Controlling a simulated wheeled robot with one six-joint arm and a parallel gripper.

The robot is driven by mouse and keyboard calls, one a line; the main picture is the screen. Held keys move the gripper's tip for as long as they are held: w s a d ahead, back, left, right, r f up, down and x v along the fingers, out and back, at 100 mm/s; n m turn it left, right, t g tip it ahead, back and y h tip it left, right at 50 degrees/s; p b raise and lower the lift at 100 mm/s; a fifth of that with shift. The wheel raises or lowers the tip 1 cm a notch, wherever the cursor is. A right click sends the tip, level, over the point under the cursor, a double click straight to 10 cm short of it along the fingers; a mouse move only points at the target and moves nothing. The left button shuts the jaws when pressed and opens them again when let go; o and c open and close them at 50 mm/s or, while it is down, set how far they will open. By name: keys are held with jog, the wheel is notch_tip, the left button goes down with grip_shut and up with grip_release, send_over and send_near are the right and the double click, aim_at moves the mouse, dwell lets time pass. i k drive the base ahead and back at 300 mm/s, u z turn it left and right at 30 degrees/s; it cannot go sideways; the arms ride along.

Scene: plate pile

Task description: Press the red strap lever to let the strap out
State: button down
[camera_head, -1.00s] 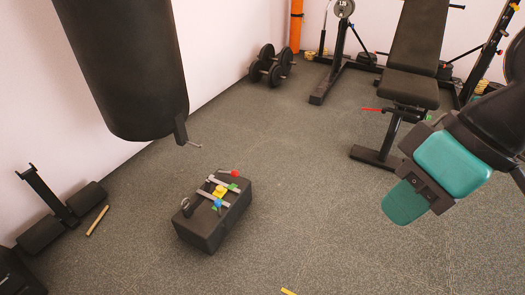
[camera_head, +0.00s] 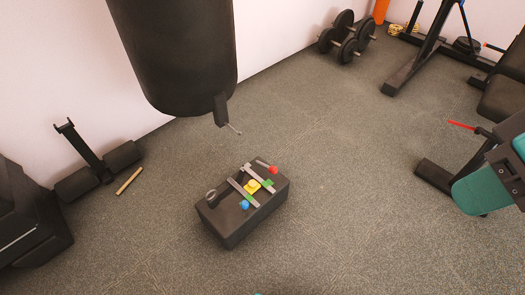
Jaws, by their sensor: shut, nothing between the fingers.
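A dark box (camera_head: 227,229) sits on the floor near the middle. Two pale grey bands (camera_head: 240,190) cross its top. A small red piece (camera_head: 272,170), perhaps the strap lever, is at the far right end of its top; its exact shape is too small to tell. Yellow (camera_head: 253,187), blue (camera_head: 244,205) and green (camera_head: 266,183) pieces and a grey ring (camera_head: 210,195) are also on the box.
A black punching bag (camera_head: 175,50) hangs behind the box. A bench (camera_head: 504,100) with a thin red bar (camera_head: 462,125) stands at right. Dumbbells (camera_head: 346,38) are at the back wall. A black stand (camera_head: 85,155) and wooden stick (camera_head: 129,181) lie left. Floor around the box is clear.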

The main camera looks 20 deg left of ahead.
aim_at(273, 170)
jog(key=u, duration=0.65)
jog(key=i, duration=0.85)
jog(key=u, duration=0.7)
